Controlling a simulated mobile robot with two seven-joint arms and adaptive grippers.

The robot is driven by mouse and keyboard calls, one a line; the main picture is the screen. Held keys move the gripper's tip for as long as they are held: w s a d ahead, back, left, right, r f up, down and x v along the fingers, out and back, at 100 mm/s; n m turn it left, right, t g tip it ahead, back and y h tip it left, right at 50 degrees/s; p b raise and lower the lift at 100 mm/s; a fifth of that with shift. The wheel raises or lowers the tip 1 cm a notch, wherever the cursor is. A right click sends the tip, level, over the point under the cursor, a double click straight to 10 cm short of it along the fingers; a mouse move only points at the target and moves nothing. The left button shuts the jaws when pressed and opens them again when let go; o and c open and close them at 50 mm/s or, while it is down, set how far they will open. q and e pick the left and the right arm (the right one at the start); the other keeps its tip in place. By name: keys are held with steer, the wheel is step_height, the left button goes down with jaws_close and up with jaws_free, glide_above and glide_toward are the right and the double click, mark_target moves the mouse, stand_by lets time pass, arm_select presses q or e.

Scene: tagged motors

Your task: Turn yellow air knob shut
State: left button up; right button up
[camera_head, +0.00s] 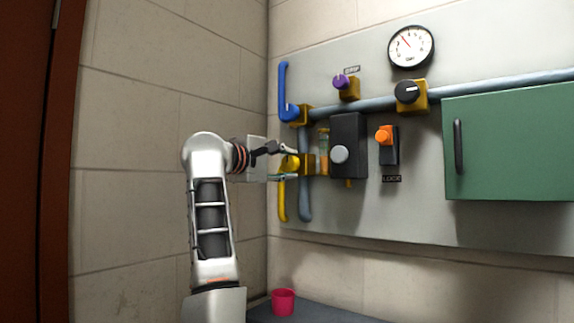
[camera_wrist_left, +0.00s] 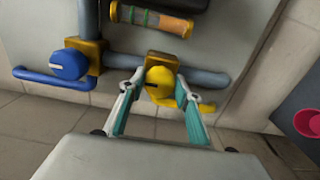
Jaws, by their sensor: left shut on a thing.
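The yellow air knob (camera_head: 290,163) sits on a yellow valve block (camera_head: 308,164) low on the left of the grey panel. Its yellow lever (camera_head: 282,200) points straight down in the head view. In the left wrist view, the round yellow knob (camera_wrist_left: 161,81) lies between my left gripper's fingers (camera_wrist_left: 160,96), and its lever (camera_wrist_left: 190,98) passes by the finger on the right. My left gripper (camera_head: 284,163) is shut on the yellow knob, one finger above and one below. My right gripper is not in view.
A blue lever valve (camera_head: 289,112) stands just above, joined by grey pipe. To the right are a black box with a silver button (camera_head: 339,154), an orange knob (camera_head: 384,134) and a green cabinet (camera_head: 510,145). A pink cup (camera_head: 283,301) stands below.

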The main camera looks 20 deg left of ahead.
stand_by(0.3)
arm_select(q)
steer(key=o, duration=1.1)
